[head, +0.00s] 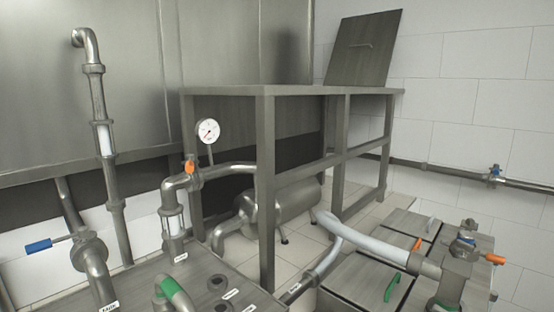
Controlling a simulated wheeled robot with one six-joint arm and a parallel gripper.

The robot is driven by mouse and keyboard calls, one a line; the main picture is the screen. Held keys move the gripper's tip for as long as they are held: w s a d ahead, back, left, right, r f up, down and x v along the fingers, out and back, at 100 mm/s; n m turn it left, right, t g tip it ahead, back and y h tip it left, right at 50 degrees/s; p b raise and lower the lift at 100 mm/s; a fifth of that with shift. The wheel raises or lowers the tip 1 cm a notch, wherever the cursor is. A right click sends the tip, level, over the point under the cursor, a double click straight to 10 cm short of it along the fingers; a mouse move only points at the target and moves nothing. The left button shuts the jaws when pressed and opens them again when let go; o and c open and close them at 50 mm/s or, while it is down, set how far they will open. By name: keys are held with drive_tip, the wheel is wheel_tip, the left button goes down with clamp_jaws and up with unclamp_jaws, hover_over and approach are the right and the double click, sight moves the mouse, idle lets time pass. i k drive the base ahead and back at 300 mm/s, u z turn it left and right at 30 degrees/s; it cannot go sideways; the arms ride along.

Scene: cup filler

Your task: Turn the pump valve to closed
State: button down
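A metal cylinder that looks like the pump (292,203) lies under the steel frame in the middle of the head view. Several valve handles show around it. An orange handle (190,167) sits on the pipe elbow left of the frame, below a round gauge (208,131). A blue lever (39,245) sticks out to the left at the far left. A green handle (172,290) is at the bottom edge. Another orange handle (495,259) points right on the piping at the lower right. The small labels are too blurred to read, so I cannot tell which is the pump valve. My gripper is not in view.
A steel frame table (290,90) stands in the middle, with an upright lid (363,48) at its back. A pale hose (372,243) runs from the frame to the right piping. Floor hatches with a green handle (392,287) lie at lower right. Wall pipes run behind.

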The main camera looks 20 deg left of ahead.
sight(189, 168)
drive_tip(key=z, duration=0.5)
drive_tip(key=k, duration=1.3)
drive_tip(key=u, duration=1.5)
drive_tip(key=i, duration=1.05)
drive_tip(key=z, duration=0.05)
